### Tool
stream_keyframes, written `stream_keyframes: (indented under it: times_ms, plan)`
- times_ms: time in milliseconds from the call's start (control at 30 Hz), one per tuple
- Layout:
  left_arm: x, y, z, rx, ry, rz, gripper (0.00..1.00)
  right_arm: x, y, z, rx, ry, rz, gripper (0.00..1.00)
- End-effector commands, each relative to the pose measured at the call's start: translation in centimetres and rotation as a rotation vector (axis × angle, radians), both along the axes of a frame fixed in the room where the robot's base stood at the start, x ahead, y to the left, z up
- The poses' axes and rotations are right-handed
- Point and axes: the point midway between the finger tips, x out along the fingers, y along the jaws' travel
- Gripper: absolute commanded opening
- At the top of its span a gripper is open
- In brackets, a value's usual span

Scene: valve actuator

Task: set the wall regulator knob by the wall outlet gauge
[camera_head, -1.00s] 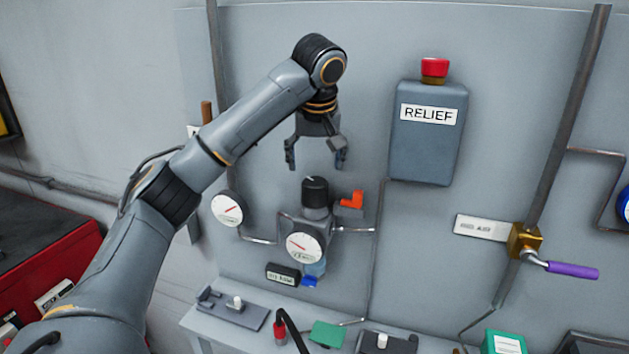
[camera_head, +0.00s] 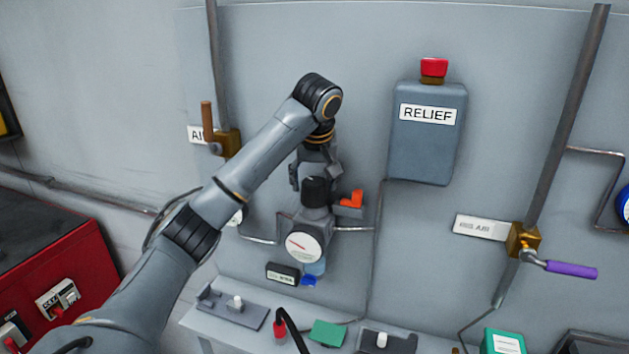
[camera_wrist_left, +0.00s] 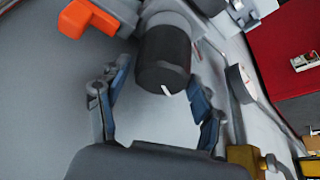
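The black regulator knob (camera_head: 314,188) tops the grey wall regulator; its white mark shows in the left wrist view, where the knob (camera_wrist_left: 163,58) points toward the palm. My left gripper (camera_head: 314,178) comes down over the knob from above. In the left wrist view its fingers (camera_wrist_left: 158,92) are open on both sides of the knob's end, with gaps showing. A round white gauge (camera_head: 304,247) with a red needle pointing up-left sits on the regulator's front. A second gauge (camera_head: 237,216) is mostly hidden behind my left arm. I cannot read which is the outlet gauge. My right gripper is out of view.
An orange handle (camera_head: 351,198) sits close right of the knob. The grey RELIEF box (camera_head: 428,133) with a red button is at upper right. A brass valve (camera_head: 226,143) is at left, another with a purple lever (camera_head: 572,270) at right. A shelf (camera_head: 215,328) lies below.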

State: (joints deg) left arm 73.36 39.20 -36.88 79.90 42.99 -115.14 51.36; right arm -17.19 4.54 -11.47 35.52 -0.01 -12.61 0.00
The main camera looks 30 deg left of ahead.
Motion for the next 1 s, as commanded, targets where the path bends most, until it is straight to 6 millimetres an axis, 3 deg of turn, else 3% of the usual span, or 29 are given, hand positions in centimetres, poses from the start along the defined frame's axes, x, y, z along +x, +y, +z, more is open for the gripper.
stream_keyframes:
  times_ms: [33,167,567,1000]
  plan:
    - [0.0,0.01,0.01,0.0,0.0,0.0,0.49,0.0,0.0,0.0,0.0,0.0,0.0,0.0]
    - [0.0,0.01,0.02,0.0,0.0,0.0,0.23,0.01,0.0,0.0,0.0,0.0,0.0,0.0]
    - [0.02,0.0,0.05,-0.001,-0.002,-0.064,0.23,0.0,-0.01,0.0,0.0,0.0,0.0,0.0]
    - [0.06,-0.13,0.01,-0.001,-0.002,-0.411,0.23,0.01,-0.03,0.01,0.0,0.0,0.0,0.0]
